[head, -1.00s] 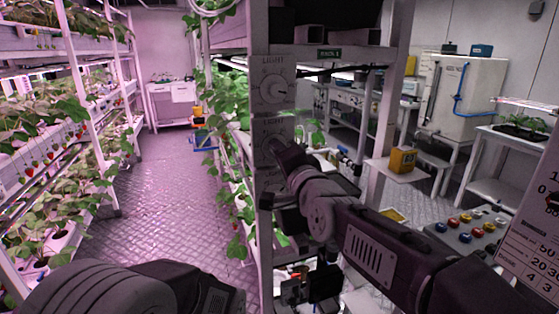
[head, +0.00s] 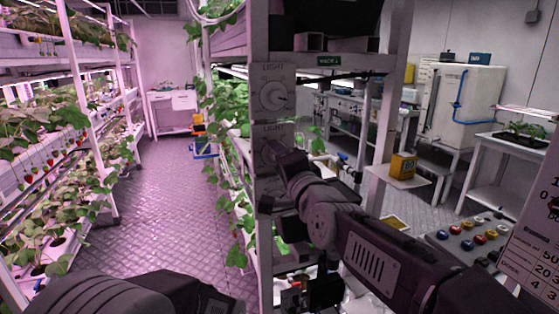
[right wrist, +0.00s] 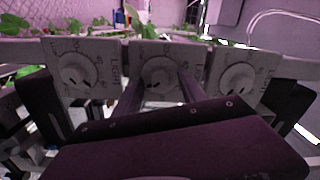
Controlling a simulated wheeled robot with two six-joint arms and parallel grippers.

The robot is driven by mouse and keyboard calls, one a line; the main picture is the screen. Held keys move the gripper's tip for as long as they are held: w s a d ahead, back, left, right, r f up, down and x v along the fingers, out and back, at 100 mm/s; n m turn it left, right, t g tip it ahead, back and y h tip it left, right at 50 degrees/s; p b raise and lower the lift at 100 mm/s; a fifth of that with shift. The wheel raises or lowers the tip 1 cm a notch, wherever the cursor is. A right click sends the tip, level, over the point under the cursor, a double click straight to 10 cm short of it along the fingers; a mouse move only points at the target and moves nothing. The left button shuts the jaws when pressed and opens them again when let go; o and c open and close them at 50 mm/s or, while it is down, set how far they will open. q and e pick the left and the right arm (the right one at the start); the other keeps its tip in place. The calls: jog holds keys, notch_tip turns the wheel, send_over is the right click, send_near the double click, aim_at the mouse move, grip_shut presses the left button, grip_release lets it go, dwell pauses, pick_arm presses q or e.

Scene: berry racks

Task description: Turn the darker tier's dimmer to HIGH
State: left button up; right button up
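The white post of the middle rack carries several dimmer dials marked LIGHT. The upper dial (head: 273,96) is clear in the head view, with a round white knob. The right wrist view shows three dials in a row: a left one (right wrist: 77,73), a middle one (right wrist: 159,72) and a right one (right wrist: 237,80). My right fingers (right wrist: 161,86) lie on both sides of the middle knob and look closed on it. Its setting is hard to read. My left gripper is out of view; only my left arm shows.
A planted rack (head: 60,130) stands at the left, with an open aisle floor (head: 160,205) between the racks. A yellow box (head: 402,166) sits on a small shelf behind my right arm. A panel of coloured buttons (head: 470,236) is at the right.

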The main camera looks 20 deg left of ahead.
jog(key=b+v, duration=0.1)
jog(key=v, duration=0.8)
jog(key=shift+d+f, duration=0.1)
